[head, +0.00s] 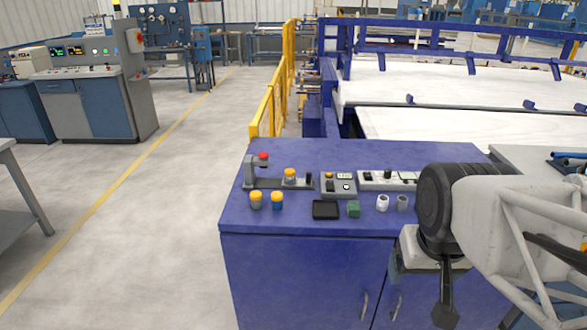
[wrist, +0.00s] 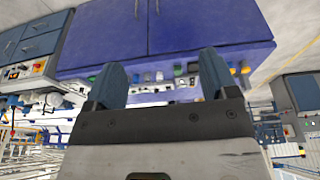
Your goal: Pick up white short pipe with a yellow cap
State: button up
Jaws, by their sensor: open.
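Two short yellow-capped pipes stand side by side at the front left of the blue cabinet top in the head view. Which one is the white pipe is hard to tell at this size. My gripper (head: 446,305) hangs at the right, in front of the cabinet and apart from the pipes. In the wrist view my gripper (wrist: 161,60) has its fingers wide apart with nothing between them.
A red-topped fixture (head: 262,160) stands behind. A yellow fence (head: 275,100) rises beyond the cabinet's back left.

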jog(key=w+a+f+n+t, duration=0.1)
jog(key=w+a+f+t, duration=0.2)
jog(key=w, duration=1.8)
jog(key=w+a+n+t, duration=0.15)
jog(key=w+a, duration=0.25)
jog(key=w, duration=1.7)
jog(key=n+t+y, duration=0.2)
jog(key=t+y, duration=0.2)
jog(key=y, duration=0.1)
send_near(290, 170)
jog(key=shift+w+a+f, duration=0.35)
jog(key=shift+w+a, duration=0.2)
jog(key=shift+w, duration=0.1)
jog(key=shift+w+f, duration=0.1)
jog(key=shift+x, duration=1.15)
jog(key=shift+x, duration=2.6)
